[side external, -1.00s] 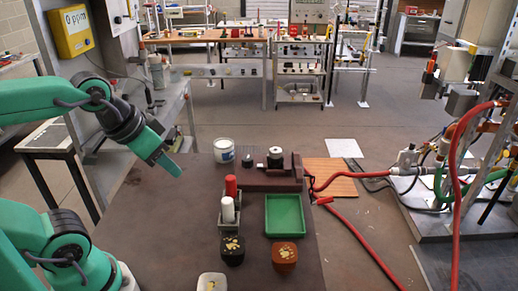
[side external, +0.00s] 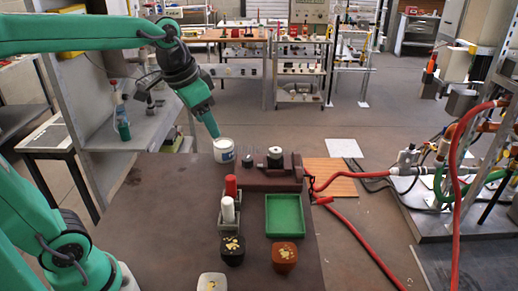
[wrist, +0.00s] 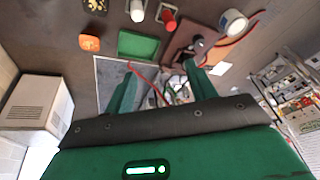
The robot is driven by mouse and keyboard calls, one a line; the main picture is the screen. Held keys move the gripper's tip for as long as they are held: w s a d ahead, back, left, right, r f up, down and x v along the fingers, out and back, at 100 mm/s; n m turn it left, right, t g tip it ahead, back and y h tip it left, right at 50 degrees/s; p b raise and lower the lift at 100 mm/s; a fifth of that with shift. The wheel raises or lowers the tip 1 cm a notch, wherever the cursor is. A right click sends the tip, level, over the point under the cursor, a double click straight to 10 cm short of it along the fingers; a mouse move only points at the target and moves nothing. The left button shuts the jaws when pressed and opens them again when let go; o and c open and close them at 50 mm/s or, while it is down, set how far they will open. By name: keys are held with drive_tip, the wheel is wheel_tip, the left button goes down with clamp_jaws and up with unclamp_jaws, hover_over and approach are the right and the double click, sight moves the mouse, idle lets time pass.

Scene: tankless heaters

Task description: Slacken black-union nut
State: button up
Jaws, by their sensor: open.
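A dark round fitting with a pale top (side external: 275,157) stands upright on the brown block-shaped fixture (side external: 262,181) at the back of the table. It looks like the black union, but its nut is too small to make out. In the wrist view a dark fitting (wrist: 198,41) shows on the reddish-brown fixture, beyond the right finger. My gripper (side external: 214,134) is above the back of the table, left of the fitting and close to the white can in the picture. In the wrist view my gripper (wrist: 161,73) has its fingers apart, with nothing held between them.
A white can (side external: 224,151) and a small dark piece (side external: 248,160) stand left of the fitting. A grey holder (side external: 230,213) carries red and white cylinders. A green tray (side external: 285,216), black bin (side external: 232,256) and orange-brown bin (side external: 284,260) are nearer. A red hose (side external: 350,230) runs right.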

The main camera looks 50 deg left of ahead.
drive_tip(key=w+a+m+g, duration=0.1)
drive_tip(key=w+m, duration=0.1)
drive_tip(key=w, duration=0.7)
drive_tip(key=m+g, duration=0.3)
drive_tip(key=m, duration=0.1)
hover_over(276, 150)
drive_tip(key=shift+a+f, duration=0.1)
drive_tip(key=shift+f, duration=6.75)
drive_tip(key=shift+f, duration=0.15)
drive_tip(key=shift+f, duration=3.8)
drive_tip(key=c, duration=1)
